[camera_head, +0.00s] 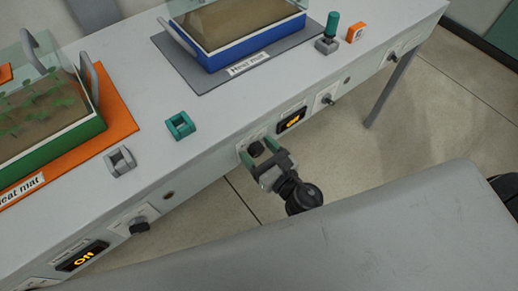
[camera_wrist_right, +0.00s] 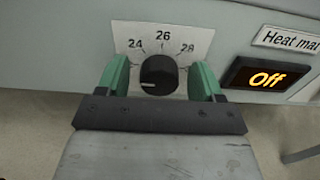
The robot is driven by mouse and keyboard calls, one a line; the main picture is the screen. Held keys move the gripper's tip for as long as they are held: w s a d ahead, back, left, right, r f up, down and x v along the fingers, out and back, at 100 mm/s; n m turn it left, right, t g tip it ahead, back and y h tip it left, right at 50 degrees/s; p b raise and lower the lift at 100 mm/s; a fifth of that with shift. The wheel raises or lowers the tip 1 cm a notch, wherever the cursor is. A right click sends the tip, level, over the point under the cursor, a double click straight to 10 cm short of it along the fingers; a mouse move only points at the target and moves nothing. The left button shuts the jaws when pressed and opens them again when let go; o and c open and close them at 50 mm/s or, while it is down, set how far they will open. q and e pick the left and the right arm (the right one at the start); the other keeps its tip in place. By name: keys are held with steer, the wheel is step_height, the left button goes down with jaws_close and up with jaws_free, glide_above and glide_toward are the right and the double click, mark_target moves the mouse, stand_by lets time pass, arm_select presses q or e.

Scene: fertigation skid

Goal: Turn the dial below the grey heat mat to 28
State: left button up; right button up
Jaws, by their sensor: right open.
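The grey heat mat (camera_head: 175,58) lies on the bench under a blue tray of soil (camera_head: 240,51). Its black dial (camera_head: 254,148) is on the bench's front face below it, and shows closely in the right wrist view (camera_wrist_right: 159,72). The scale plate (camera_wrist_right: 128,32) reads 24, 26 and 28. A short white mark shows on the left of the knob's face; I cannot tell its exact setting. My right gripper (camera_head: 259,153) is open, its green fingers on either side of the dial (camera_wrist_right: 160,79); contact is unclear. My left gripper is out of view.
A display (camera_wrist_right: 267,77) right of the dial reads Off. An orange mat (camera_head: 118,112) with a green seedling tray (camera_head: 75,140) has its own dial (camera_head: 139,225) at left. Small clips, another knob (camera_head: 328,99) and a green-handled item (camera_head: 330,28) are nearby.

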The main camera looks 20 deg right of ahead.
steer(key=shift+c, duration=0.2)
steer(key=c, duration=0.9)
